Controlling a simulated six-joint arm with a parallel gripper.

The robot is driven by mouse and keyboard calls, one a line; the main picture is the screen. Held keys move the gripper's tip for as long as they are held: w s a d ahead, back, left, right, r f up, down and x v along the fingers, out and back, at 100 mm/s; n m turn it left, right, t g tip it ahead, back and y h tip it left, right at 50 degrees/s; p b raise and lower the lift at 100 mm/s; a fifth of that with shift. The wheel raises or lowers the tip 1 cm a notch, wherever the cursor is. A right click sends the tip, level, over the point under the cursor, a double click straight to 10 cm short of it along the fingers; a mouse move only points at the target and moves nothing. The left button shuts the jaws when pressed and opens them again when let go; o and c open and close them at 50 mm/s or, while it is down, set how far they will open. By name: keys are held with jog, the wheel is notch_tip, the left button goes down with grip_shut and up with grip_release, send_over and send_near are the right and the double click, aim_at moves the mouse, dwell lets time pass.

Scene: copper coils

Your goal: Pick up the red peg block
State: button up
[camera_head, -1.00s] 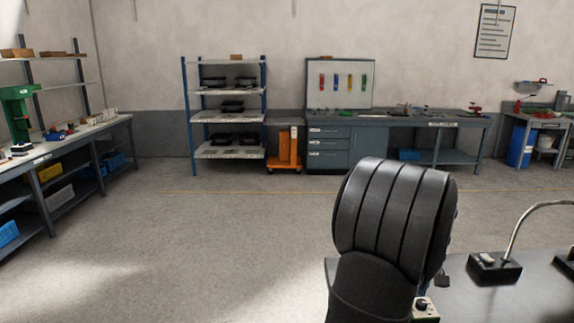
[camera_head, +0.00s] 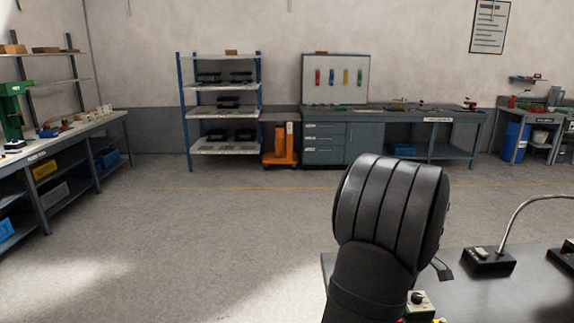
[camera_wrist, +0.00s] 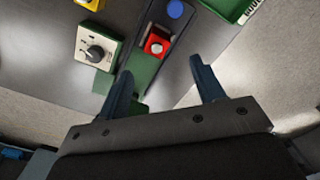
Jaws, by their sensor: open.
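The red peg block (camera_wrist: 157,43) sits on a dark green strip or board in the upper middle of the wrist view. It shows a red top and a pale patch. My gripper (camera_wrist: 161,65) is open, with its two dark blue-grey fingers apart and nothing between them. In that picture the block lies just past the fingertips, between their lines. I cannot tell the height gap. In the head view my black arm link hides much of the table, and I cannot make out the block or the fingers there.
In the wrist view, a box with a black knob (camera_wrist: 95,52) stands left of the block. A blue round piece (camera_wrist: 175,9) lies beyond it, and a green labelled container (camera_wrist: 228,8) is at upper right. In the head view, a lamp base (camera_head: 488,262) stands on the dark table (camera_head: 480,300).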

jog(key=w+a+r+n+h, duration=0.1)
jog(key=a+r+n+h, duration=0.25)
jog(key=a+n, duration=0.4)
jog(key=shift+n+h, duration=0.45)
jog(key=shift+n, duration=0.5)
jog(key=x, duration=0.4)
jog(key=d+x, duration=0.1)
jog(key=x, duration=0.7)
jog(key=shift+w+d, duration=0.2)
jog(key=shift+d, duration=0.05)
jog(key=shift+a+x, duration=0.15)
jog(key=shift+x, duration=1.15)
jog(key=shift+a+x, duration=0.1)
jog(key=shift+x, duration=1.15)
jog(key=shift+f, duration=0.1)
jog(key=c, duration=1.2)
